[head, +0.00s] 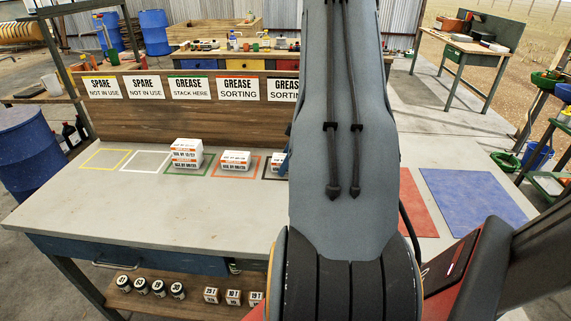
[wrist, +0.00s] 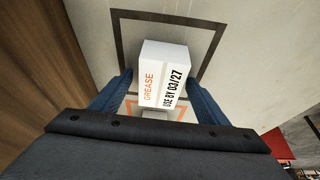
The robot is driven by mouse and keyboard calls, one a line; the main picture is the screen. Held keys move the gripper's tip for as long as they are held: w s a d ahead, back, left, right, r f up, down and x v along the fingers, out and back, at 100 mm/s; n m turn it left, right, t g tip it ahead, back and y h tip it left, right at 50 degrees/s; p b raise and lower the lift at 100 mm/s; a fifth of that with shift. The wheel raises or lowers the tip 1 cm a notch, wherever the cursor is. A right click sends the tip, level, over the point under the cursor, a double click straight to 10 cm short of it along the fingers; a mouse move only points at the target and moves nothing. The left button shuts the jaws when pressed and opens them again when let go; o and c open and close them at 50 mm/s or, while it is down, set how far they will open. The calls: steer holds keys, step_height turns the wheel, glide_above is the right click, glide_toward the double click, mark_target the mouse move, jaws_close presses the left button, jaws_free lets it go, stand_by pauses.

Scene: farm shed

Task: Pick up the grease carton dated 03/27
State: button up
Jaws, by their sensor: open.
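The white grease carton marked USE BY 03/27 (wrist: 165,65) stands in the black-outlined square in the wrist view. In the head view only its left part (head: 279,168) shows beside my arm. My gripper (wrist: 158,92) is open, with one blue finger on each side of this carton. I cannot tell whether the fingers touch it. Stacked cartons (head: 187,155) stand in the green square.
The yellow square (head: 106,158) and white square (head: 146,161) on the workbench (head: 130,215) are empty. A wooden backboard (head: 160,128) with signs runs behind the squares. Several jars and small boxes sit on the lower shelf (head: 190,296). My arm hides the bench's right part.

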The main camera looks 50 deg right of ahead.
steer(key=shift+f+b, duration=0.15)
steer(key=shift+b, duration=0.15)
steer(key=c, duration=1.2)
